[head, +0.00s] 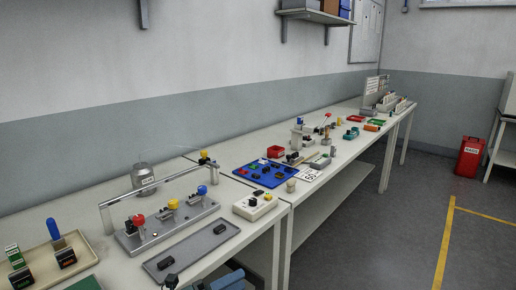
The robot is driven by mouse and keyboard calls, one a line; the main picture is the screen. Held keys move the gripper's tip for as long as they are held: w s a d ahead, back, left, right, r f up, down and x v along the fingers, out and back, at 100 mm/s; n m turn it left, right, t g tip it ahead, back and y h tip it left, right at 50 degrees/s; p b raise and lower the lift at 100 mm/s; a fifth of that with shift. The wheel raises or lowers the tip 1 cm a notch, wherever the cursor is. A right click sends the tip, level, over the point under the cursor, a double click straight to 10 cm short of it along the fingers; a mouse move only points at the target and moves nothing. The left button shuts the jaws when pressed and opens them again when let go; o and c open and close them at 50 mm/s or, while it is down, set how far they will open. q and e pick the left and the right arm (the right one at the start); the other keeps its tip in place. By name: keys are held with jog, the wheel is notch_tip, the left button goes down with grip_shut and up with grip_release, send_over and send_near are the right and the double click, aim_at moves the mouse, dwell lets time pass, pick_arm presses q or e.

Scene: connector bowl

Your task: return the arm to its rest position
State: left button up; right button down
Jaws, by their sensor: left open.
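My left gripper (171,281) shows only as a small dark piece at the bottom edge, low over the front of the near bench; most of it is cut off by the frame. It is open, and I see nothing held in it. My right gripper is not in view. A grey metal bowl (143,175) with a label stands at the back of the near bench by the wall. A flat grey tray (192,250) lies at the bench front, with a small black connector (165,264) and another black connector (220,228) on it.
A metal fixture (166,226) with coloured knobs and a tall rail stands behind the tray. A beige tray (88,250) with upright parts is at left, a beige box (254,206) at right. A blue board (266,172) lies on the farther bench.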

pick_arm(q)
jog(key=s+a+f+n+y, duration=0.3)
jog(key=s+n, duration=0.4)
jog(key=n, duration=0.3)
jog(key=s+a+f+n+y+p, duration=0.1)
jog(key=s+a+f+n+y, duration=0.2)
jog(key=s+f+n+y, duration=0.3)
jog(key=s+a+f+n+y+p, duration=0.1)
jog(key=s+f+n+y, duration=0.3)
jog(key=s+n, duration=0.4)
jog(key=a+f+n, duration=0.1)
jog(key=n, duration=0.5)
jog(key=shift+s+a+n+t+y, duration=0.2)
jog(key=shift+a+n+t+y, duration=0.1)
jog(key=shift+a+n+y, duration=0.1)
